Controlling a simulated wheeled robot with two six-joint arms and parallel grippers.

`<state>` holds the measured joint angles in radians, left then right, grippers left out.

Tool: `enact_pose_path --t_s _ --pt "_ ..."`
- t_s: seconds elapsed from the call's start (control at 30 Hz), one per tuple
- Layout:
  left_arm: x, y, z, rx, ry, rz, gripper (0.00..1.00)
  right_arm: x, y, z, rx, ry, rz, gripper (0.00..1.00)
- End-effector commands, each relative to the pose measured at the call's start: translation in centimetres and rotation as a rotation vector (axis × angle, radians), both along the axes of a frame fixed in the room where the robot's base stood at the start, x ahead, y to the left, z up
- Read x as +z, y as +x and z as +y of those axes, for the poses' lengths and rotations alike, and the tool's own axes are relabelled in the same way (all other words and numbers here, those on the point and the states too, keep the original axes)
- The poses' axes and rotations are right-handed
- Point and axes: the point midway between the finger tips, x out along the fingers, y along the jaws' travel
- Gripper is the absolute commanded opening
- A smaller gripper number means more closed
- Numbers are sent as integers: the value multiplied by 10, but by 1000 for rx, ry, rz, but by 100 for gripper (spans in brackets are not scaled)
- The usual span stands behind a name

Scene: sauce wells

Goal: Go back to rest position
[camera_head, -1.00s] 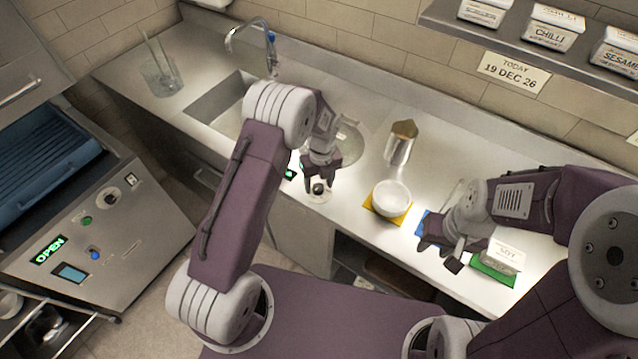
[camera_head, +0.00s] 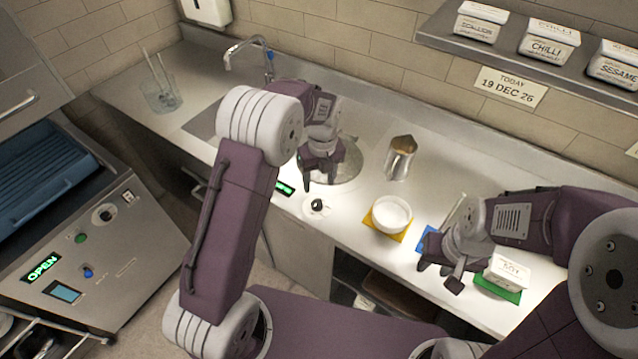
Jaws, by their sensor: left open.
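My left gripper (camera_head: 320,183) hangs open above the counter, just behind and above a small white lid-like piece with a black knob (camera_head: 317,206). The fingers are apart from the knob and hold nothing. My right gripper (camera_head: 441,272) is at the right, its two dark fingers spread with nothing between them. It is beside the white SOY tub (camera_head: 510,270), which sits on a green mat (camera_head: 497,289). A white bowl (camera_head: 391,214) stands on a yellow mat (camera_head: 377,222). A blue mat (camera_head: 427,240) is partly hidden by my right gripper.
A metal jug (camera_head: 401,158) stands behind the bowl. A round metal plate or lid (camera_head: 350,165) lies behind my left gripper. The sink (camera_head: 203,124), faucet (camera_head: 265,52) and glass jar (camera_head: 162,97) are left. A shelf with tubs (camera_head: 550,42) runs along the wall.

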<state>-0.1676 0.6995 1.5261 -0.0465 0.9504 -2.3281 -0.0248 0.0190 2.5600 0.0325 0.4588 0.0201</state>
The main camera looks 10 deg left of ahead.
Motion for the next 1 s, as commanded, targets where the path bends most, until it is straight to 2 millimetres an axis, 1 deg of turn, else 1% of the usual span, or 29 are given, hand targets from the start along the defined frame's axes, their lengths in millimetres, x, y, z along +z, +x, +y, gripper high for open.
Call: enact_pose_path --t_s 0.27,0.33,0.37,0.4,0.43,0.47,0.53,0.57,0.6,0.63,0.67,0.7,0.77,0.8,0.87,0.9,0.97,1.0 --pt "0 0 1 3 0 0 55 0 0 0 0 0 0 36" --pt "9 5 5 13 -4 -24 55 0 0 0 0 0 0 36" --pt "18 8 7 19 -7 -44 55 0 0 0 0 0 0 36" --pt "32 9 11 29 -10 -68 55 -1 0 0 0 0 0 36" --pt "41 4 16 39 -12 -78 55 -1 0 0 0 0 0 36" --pt "48 -5 21 50 -14 -79 55 -1 0 0 0 0 0 36" --pt "62 -31 32 125 -21 -89 55 -2 0 0 0 0 0 36" --pt "64 -43 36 201 -25 -95 55 -2 0 0 0 0 0 36" --pt "66 -60 40 326 -33 -102 55 -2 0 0 0 0 0 36" --pt "66 -72 43 431 -38 -107 55 -2 0 0 0 0 0 36" --pt "65 -83 45 537 -44 -111 55 -2 0 0 0 0 0 36" --pt "63 -97 48 682 -53 -115 55 -3 0 0 0 0 0 36" --pt "58 -118 50 914 -64 -120 55 -3 0 0 0 0 0 36" --pt "54 -133 52 1077 -70 -120 55 -3 0 0 0 0 0 36" --pt "46 -154 53 1336 -78 -116 55 -3 0 0 0 0 0 36" --pt "41 -167 53 1512 -82 -111 55 -3 0 0 0 0 0 36" --pt "31 -183 53 1766 -82 -100 55 -3 0 0 0 0 0 36" --pt "25 -192 53 1921 -76 -91 55 -3 0 0 0 0 0 36"
